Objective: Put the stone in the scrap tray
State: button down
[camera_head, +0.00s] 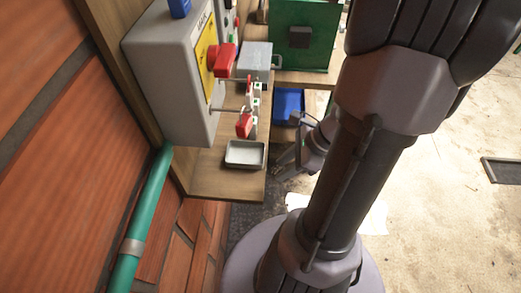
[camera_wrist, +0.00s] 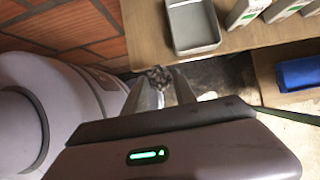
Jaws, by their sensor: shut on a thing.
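The stone (camera_wrist: 159,76) is small, dark and speckled, and sits between the fingertips of my gripper (camera_wrist: 160,82) in the wrist view. The gripper is shut on it. A shallow grey tray (camera_wrist: 192,46), which looks like the scrap tray, lies on the wooden shelf just beyond the fingertips. In the head view the grey tray (camera_head: 245,165) is at the shelf's near end and looks empty. My gripper (camera_head: 283,160) is to the right of it, off the shelf edge and apart from it. The stone cannot be made out in the head view.
A grey switch box (camera_head: 165,80) with a red knob stands left of the tray. Red padlocks and tags (camera_head: 245,124) hang behind the tray. A blue bin (camera_head: 289,103) is at the back right, below a green machine (camera_head: 305,35). A brick wall borders the left.

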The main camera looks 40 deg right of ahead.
send_over(254, 157)
jog(key=s+d, duration=0.1)
jog(key=s, duration=0.1)
jog(key=shift+s+f+b, duration=0.1)
jog(key=shift+f+b, duration=0.25)
jog(key=shift+f, duration=0.1)
jog(key=f+b, duration=0.1)
jog(key=f, duration=0.1)
jog(key=w+f+b, duration=0.1)
jog(key=f, duration=0.1)
jog(key=shift+d, duration=0.1)
jog(key=shift+r, duration=0.2)
jog(key=shift+s+f, duration=0.1)
jog(key=c, duration=1.3)
grip_release()
